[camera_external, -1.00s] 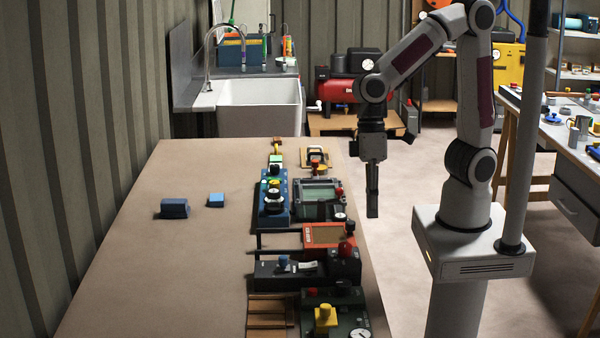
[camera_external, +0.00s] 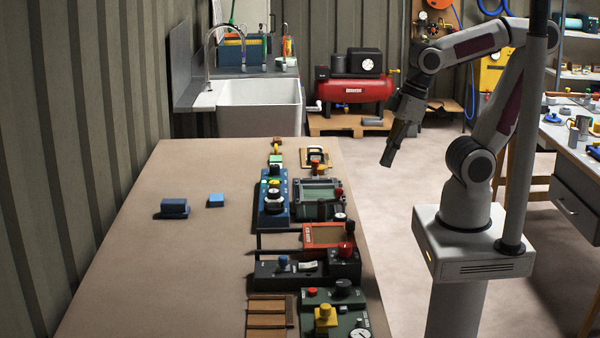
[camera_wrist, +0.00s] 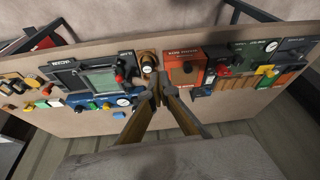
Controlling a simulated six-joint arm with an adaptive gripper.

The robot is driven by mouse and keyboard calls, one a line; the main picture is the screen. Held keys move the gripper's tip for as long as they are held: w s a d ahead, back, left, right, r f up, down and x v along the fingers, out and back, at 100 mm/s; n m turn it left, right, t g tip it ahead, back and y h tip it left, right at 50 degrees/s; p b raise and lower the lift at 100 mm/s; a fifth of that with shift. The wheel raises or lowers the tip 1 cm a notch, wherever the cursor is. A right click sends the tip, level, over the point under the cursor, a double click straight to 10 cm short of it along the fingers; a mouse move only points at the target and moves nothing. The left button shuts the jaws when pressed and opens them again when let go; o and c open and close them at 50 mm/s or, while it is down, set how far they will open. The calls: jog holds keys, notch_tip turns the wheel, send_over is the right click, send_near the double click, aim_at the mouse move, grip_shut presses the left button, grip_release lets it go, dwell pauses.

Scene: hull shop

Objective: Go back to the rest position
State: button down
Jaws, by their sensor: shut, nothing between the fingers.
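My gripper (camera_external: 388,160) hangs in the air over the floor, to the right of the bench, in the external view. Its fingers point down and slightly left, and it is shut and empty. In the wrist view my gripper (camera_wrist: 157,92) shows its two fingers meeting at the tips, with nothing between them. My arm is bent, its elbow raised and drawn toward its base. No object touches the gripper.
The brown bench (camera_external: 150,265) carries several control boxes along its right edge, including a blue one (camera_external: 273,203) and an orange one (camera_external: 322,235). Two blue blocks lie farther left. A red compressor (camera_external: 355,90) stands behind. A side table (camera_external: 560,150) is at right.

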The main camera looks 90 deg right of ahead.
jog(key=shift+m+t+h, duration=0.3)
jog(key=shift+m+t, duration=0.3)
jog(key=shift+t, duration=0.3)
jog(key=shift+s+d+r, duration=0.35)
jog(key=shift+d+r, duration=0.4)
jog(key=shift+s+d+r, duration=0.35)
jog(key=shift+d+r, duration=0.4)
jog(key=shift+a, duration=0.1)
dwell(1.2)
